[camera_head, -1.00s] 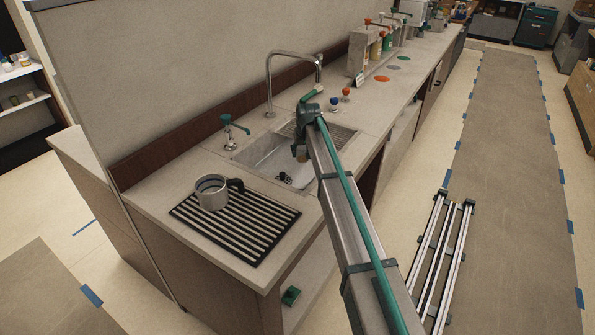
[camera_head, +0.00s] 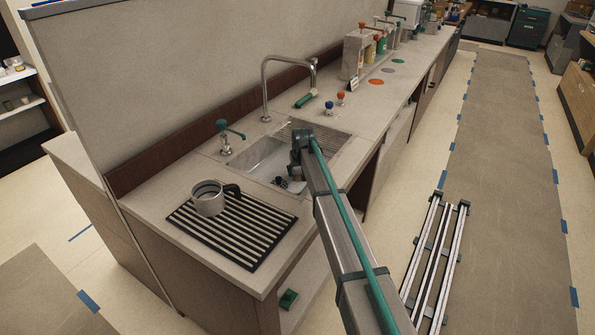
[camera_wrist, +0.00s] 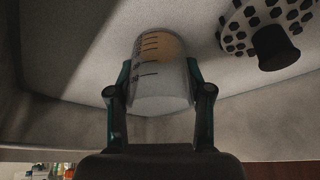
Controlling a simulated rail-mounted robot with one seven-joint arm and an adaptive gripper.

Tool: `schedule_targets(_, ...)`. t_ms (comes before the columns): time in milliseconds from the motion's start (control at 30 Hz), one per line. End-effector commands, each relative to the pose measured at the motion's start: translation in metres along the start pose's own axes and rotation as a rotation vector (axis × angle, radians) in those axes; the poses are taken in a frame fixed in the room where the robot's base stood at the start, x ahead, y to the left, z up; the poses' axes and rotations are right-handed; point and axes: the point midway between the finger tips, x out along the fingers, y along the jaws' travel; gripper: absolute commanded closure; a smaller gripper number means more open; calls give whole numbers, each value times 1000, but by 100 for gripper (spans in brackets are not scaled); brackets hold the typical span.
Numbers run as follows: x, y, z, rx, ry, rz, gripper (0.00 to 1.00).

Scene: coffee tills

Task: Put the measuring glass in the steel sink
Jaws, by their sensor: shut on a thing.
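The measuring glass (camera_wrist: 160,92), clear with dark graduation marks, sits between the two green-tipped fingers of my gripper (camera_wrist: 159,68) in the wrist view. My gripper is shut on its sides. In the head view my arm reaches over the front edge of the steel sink (camera_head: 258,153) and its end points down into the basin. The glass cannot be made out there behind my arm. The wrist view shows the pale sink floor (camera_wrist: 70,50) beyond the glass. I cannot tell whether the glass touches the floor.
A dark-dotted drain strainer with a black knob (camera_wrist: 272,45) lies beside the glass. A tap (camera_head: 265,90) and a green-handled dispenser (camera_head: 226,138) stand behind the sink. A metal pitcher (camera_head: 208,201) stands on the black slatted mat (camera_head: 250,225) to the left.

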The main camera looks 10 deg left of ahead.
Motion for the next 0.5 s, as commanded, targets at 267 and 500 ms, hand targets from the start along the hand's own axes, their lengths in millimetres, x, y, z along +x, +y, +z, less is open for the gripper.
schedule_targets(267,1,0,0,0,0,0,25)
schedule_targets(500,0,0,0,0,0,0,25)
